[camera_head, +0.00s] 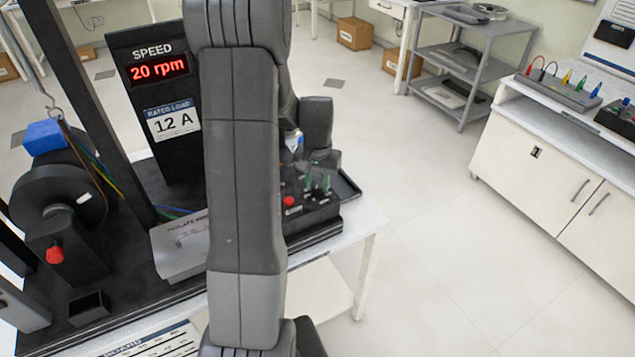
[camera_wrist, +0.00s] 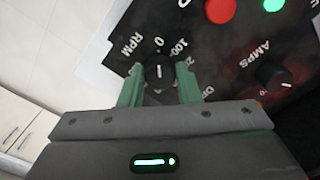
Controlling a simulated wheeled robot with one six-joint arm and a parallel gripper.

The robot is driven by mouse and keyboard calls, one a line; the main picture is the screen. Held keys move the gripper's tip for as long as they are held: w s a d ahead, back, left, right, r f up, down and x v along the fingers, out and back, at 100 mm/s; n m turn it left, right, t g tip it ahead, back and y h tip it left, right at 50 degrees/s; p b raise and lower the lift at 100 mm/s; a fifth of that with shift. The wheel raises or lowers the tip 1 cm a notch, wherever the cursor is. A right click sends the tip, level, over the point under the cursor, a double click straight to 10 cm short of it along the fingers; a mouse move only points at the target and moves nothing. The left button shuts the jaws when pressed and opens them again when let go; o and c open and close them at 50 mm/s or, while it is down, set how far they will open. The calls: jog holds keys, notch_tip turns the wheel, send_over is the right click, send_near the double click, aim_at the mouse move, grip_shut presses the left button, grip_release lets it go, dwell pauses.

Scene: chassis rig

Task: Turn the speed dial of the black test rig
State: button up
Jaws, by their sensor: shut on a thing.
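The black test rig carries a speed display (camera_head: 158,69) reading 20 rpm in red. Its black control box (camera_head: 312,214) is at the right end of the rig. The speed dial (camera_wrist: 159,72), a black knob with a white pointer line, sits beside the RPM lettering in the wrist view. My gripper (camera_wrist: 160,88) has its green fingers on either side of the dial and is shut on it. The fingers also show over the control box in the head view, where I cannot make out the dial itself.
Beside the speed dial is an AMPS knob (camera_wrist: 274,76), with a red button (camera_wrist: 220,10) and a green one (camera_wrist: 273,4) above. My arm hides the rig's middle. A grey box (camera_head: 180,250) stands left of it. Floor to the right is clear, up to white cabinets (camera_head: 540,165).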

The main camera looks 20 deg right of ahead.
aim_at(318, 185)
jog(key=o, duration=1)
jog(key=shift+c, duration=0.2)
jog(key=shift+r, duration=0.1)
notch_tip(318, 185, up, 14)
jog(key=shift+b, duration=0.4)
jog(key=shift+f, duration=0.2)
notch_tip(318, 185, down, 14)
jog(key=shift+r+p, duration=0.2)
jog(key=shift+p, duration=0.2)
jog(key=shift+f, duration=0.1)
